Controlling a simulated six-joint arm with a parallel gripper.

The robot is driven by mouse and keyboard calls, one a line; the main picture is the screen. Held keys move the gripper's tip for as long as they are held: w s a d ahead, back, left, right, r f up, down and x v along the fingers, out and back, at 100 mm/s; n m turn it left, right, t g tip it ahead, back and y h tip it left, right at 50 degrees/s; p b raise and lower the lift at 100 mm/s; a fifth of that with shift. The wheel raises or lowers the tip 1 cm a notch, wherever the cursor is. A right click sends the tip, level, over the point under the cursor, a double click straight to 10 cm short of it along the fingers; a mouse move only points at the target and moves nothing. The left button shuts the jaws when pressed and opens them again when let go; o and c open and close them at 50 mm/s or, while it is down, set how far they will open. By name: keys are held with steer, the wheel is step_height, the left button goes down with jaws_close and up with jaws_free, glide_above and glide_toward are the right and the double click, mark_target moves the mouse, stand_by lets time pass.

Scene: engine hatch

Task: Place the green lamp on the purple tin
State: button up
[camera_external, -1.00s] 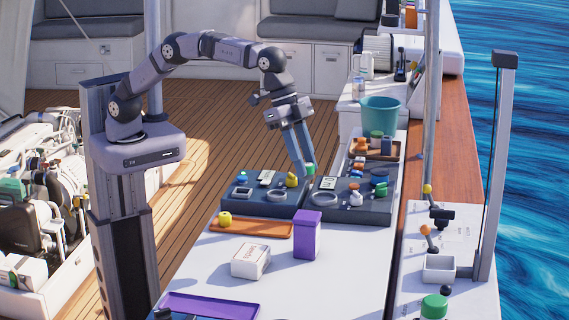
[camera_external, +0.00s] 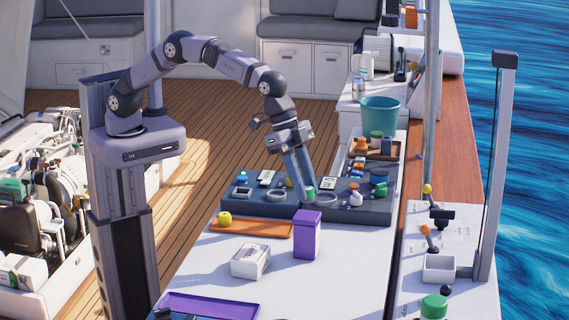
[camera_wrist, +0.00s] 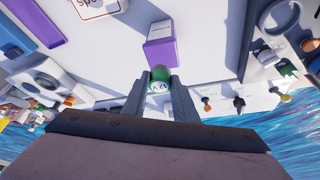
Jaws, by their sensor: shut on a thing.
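The green lamp (camera_external: 310,193) is small and round, and sits between the fingertips of my gripper (camera_external: 304,194). In the wrist view the lamp (camera_wrist: 159,76) shows a white part with dark marks, between the two fingers of my gripper (camera_wrist: 160,88). My gripper is shut on it. The purple tin (camera_external: 305,238) stands upright on the white table, just in front of and below my gripper in the outside view. In the wrist view the tin (camera_wrist: 160,54) lies just beyond the lamp. I cannot tell the exact gap between lamp and tin.
A white box (camera_external: 250,262) and an orange tray (camera_external: 262,229) with a yellow-green ball (camera_external: 225,219) are left of the tin. Dark organiser trays (camera_external: 365,213) with small items lie behind it. A purple tray (camera_external: 210,304) is at the front. Table right of the tin is clear.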

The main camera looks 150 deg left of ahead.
steer(key=shift+f+p, duration=0.6)
steer(key=shift+f, duration=1.2)
steer(key=shift+f, duration=0.2)
steer(key=o, duration=1.1)
steer(key=shift+c, duration=0.2)
steer(key=shift+s+r, duration=0.15)
steer(key=shift+r, duration=0.4)
steer(key=b+v, duration=0.3)
steer(key=v, duration=0.8)
steer(key=shift+b, duration=0.35)
steer(key=shift+d+r, duration=0.15)
